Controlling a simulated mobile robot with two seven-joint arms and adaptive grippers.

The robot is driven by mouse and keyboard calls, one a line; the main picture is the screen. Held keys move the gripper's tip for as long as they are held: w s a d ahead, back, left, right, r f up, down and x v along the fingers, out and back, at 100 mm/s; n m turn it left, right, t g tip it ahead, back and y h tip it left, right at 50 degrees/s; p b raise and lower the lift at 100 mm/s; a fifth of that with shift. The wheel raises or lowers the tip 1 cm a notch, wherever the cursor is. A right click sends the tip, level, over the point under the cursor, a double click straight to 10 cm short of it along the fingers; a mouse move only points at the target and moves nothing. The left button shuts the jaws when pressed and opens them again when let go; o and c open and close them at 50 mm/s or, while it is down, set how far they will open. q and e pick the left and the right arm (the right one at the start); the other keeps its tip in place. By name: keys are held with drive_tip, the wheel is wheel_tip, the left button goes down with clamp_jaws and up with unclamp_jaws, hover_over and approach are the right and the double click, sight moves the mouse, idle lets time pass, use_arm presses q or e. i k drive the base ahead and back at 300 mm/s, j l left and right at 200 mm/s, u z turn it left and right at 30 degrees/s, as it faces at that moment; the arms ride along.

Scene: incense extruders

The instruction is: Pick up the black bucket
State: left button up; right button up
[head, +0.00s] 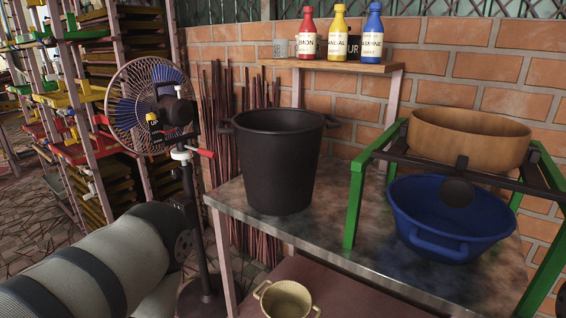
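The black bucket (278,165) stands upright on the left part of a metal-topped table (300,232). It is tall, with a wide open rim and a small lug handle on each side near the top. What is inside it is hidden by shadow. Neither of my grippers shows in the head view, and nothing is seen touching the bucket.
A blue basin (448,212) sits right of the bucket under a green-legged stand (357,205) holding a wooden bowl (468,138). A fan (150,105) stands left. Bottles line a shelf (335,66) behind. A beige pot (284,300) is below the table's front edge.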

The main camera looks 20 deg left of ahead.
sight(278, 147)
drive_tip(key=i+j+z, duration=0.1)
drive_tip(key=j+z, duration=0.35)
drive_tip(key=j, duration=0.55)
drive_tip(key=j+z, duration=0.5)
drive_tip(key=j, duration=0.55)
drive_tip(key=k, duration=0.05)
